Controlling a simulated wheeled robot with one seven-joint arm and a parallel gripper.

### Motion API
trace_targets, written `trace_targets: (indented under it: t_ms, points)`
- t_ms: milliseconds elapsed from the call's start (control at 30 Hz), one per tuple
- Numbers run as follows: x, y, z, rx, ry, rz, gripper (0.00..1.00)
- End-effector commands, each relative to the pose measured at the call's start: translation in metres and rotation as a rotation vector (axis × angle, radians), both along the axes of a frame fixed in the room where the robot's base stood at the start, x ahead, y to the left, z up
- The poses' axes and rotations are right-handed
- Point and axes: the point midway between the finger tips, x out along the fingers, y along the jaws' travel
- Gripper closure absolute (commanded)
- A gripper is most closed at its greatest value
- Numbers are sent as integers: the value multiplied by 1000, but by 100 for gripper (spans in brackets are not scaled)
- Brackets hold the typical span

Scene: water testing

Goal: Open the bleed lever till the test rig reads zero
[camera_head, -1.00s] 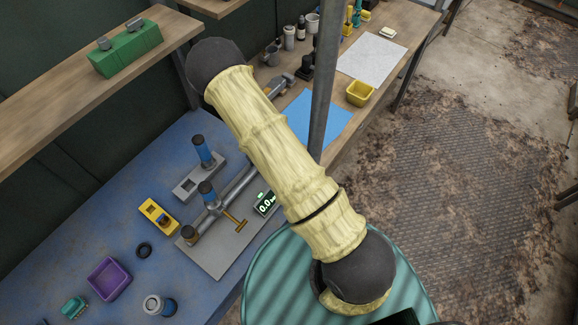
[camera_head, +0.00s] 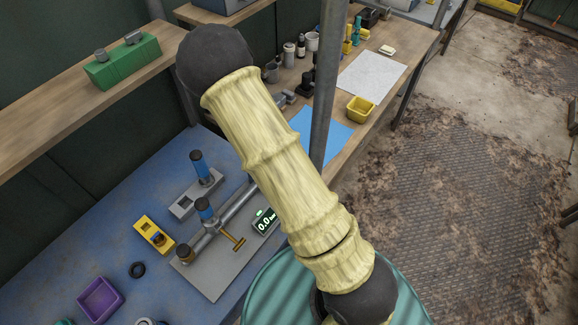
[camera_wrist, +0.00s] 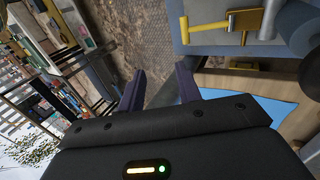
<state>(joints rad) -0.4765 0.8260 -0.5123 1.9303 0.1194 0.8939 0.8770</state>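The test rig is a grey plate (camera_head: 215,278) on the blue bench, carrying a metal pipe, a blue cylinder with a dark cap (camera_head: 204,210) and a small dark display (camera_head: 265,221). The brass T-shaped bleed lever (camera_head: 233,238) sticks out from the pipe over the plate. In the wrist view the lever (camera_wrist: 222,24) is at the upper right, apart from my fingers. My gripper (camera_wrist: 160,84) is open and empty, its two dark fingers spread. In the head view my gripper does not show.
My pale-sleeved arm crosses the head view and hides part of the bench. A grey post (camera_head: 325,90) stands by it. A teal round top (camera_head: 262,295) is in front. A yellow block (camera_head: 153,236), black ring (camera_head: 137,269) and purple bin (camera_head: 99,299) lie left of the rig.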

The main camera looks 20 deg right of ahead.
Motion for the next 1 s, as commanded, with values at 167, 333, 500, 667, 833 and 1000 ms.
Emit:
trace_targets:
  t_ms: [167,333,500,667,833,1000]
  points:
    - [-1,0,2,16,-4,9,95]
    - [-10,0,17,113,-38,83,100]
    - [-26,2,45,261,-120,251,100]
    - [-45,4,73,359,-224,454,100]
    - [-67,7,102,397,-341,688,100]
    - [-87,8,122,378,-424,892,100]
